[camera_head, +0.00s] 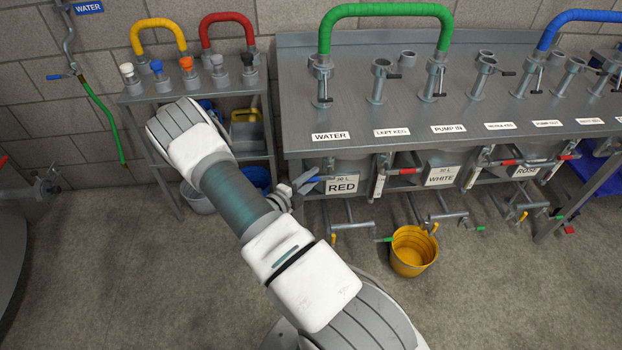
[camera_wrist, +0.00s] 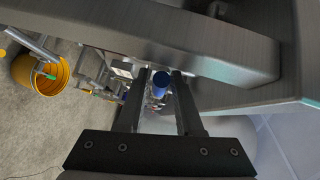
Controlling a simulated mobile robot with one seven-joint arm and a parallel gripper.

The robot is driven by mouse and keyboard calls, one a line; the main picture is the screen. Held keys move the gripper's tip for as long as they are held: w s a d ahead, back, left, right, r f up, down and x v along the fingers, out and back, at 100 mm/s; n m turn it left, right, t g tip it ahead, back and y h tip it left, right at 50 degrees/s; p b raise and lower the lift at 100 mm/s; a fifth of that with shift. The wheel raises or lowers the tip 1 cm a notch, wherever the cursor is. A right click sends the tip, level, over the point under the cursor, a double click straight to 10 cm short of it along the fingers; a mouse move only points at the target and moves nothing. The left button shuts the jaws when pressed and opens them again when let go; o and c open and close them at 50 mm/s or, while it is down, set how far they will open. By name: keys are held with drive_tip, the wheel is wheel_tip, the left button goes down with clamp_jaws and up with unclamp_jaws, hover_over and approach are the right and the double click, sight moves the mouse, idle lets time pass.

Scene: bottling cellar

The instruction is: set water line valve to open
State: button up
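A short blue valve handle (camera_head: 325,179) sticks out sideways under the bench's front left edge, below the WATER label (camera_head: 330,136). My gripper (camera_head: 306,184) is at its left end. In the wrist view the blue handle (camera_wrist: 162,82) shows between the two dark fingers of my gripper (camera_wrist: 161,76). The fingers are apart, and I cannot tell whether either touches the handle. The valve body behind the handle is mostly hidden. Another blue-handled valve (camera_head: 60,77) sits on the wall pipe near a blue WATER sign (camera_head: 88,7).
The metal bench (camera_head: 345,110) overhangs the handle and shows close above the fingers in the wrist view. A RED tag plate (camera_head: 343,185) hangs beside the handle. Pipes run below. A yellow bucket (camera_head: 412,252) stands on the floor. A rack (camera_head: 190,92) stands behind my arm.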

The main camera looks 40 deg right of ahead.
clamp_jaws()
idle(1.1)
